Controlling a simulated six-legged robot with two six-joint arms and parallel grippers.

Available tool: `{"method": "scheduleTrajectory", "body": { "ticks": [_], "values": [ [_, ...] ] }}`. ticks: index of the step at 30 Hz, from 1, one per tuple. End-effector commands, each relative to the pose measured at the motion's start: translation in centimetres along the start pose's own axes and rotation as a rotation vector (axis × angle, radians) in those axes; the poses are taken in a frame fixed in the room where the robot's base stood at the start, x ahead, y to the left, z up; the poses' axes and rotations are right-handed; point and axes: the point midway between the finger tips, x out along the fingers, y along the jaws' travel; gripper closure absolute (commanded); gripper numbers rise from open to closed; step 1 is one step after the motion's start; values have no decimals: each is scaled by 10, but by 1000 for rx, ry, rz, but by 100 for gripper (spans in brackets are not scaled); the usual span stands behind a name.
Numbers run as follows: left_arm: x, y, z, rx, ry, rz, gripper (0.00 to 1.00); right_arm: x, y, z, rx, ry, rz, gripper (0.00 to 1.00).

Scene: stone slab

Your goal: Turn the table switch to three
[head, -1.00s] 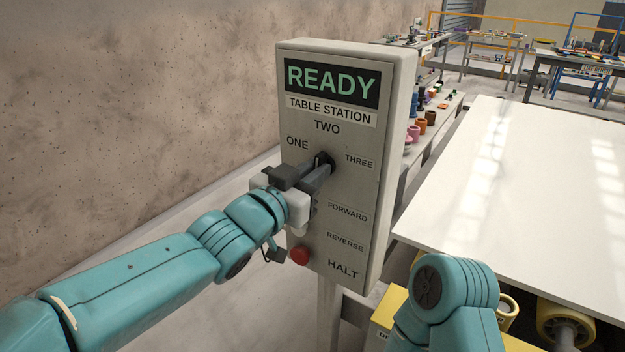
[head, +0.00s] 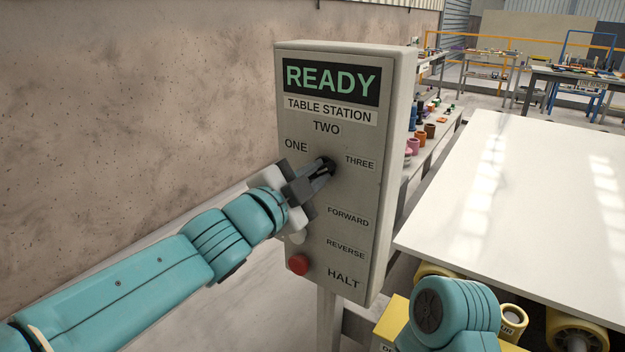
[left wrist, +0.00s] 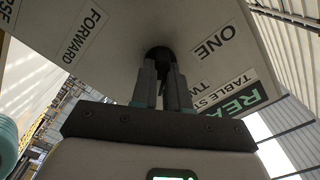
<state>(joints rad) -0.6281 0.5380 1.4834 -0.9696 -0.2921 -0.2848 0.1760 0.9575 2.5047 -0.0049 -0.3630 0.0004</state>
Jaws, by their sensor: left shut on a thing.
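The table station box (head: 345,205) is a pale grey panel on a post, with a green READY display (head: 331,81). Its dark switch knob (head: 328,163) sits among the labels ONE (head: 296,145), TWO (head: 327,128) and THREE (head: 359,163). My left gripper (head: 322,172) comes in from the lower left and is shut on the knob. In the left wrist view the two fingers (left wrist: 163,88) flank the dark round knob (left wrist: 160,54). The fingers hide much of the knob, so I cannot tell which label it points to. My right gripper is out of view.
Below the knob are the labels FORWARD (head: 347,217) and REVERSE (head: 345,249), and a red button (head: 298,265) beside HALT. A large white slab (head: 490,200) lies to the right. A rough wall (head: 130,100) stands at the left.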

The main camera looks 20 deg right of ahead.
Motion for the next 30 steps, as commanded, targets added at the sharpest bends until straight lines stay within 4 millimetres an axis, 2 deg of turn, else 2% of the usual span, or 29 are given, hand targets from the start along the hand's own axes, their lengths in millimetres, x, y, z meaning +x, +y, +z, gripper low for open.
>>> {"method": "scheduleTrajectory", "body": {
  "ticks": [9, 24, 25, 27, 30],
  "values": [
    [0, 0, -1, 104, 3, -1, 100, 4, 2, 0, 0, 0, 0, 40],
    [0, 0, -1, 122, 2, -1, 100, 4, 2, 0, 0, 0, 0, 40],
    [0, 0, -1, 122, 2, -1, 82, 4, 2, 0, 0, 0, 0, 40],
    [0, 0, -1, 121, 2, -1, 60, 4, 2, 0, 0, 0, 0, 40],
    [0, 0, -1, 120, 2, 0, 60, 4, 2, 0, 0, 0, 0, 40]
  ]
}}
